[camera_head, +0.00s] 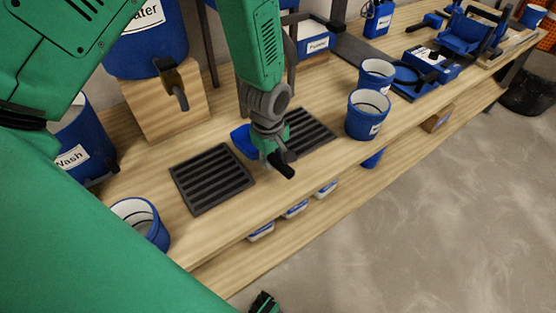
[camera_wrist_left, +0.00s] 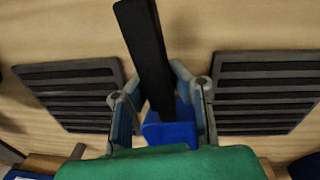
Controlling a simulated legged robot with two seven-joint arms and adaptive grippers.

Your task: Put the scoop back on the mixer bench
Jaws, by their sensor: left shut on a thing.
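The scoop has a blue bowl (camera_head: 241,139) and a black handle (camera_head: 283,166). My left gripper (camera_head: 270,153) points down over the wooden bench (camera_head: 220,225) and is shut on the scoop, between two dark slatted grates. In the left wrist view the scoop's black handle (camera_wrist_left: 147,55) sticks up between the fingers (camera_wrist_left: 162,108), with its blue part (camera_wrist_left: 170,132) below. I cannot tell whether the scoop touches the bench. A small dark and green piece at the bottom edge of the head view may be part of my right gripper (camera_head: 264,303); its fingers cannot be made out.
One slatted grate (camera_head: 212,180) lies left of the scoop, another (camera_head: 309,133) to the right. Blue buckets (camera_head: 367,116) stand further right, and another bucket (camera_head: 140,222) stands at front left. A wooden block (camera_head: 150,108) holds a blue water container. Small tubs sit on the lower shelf.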

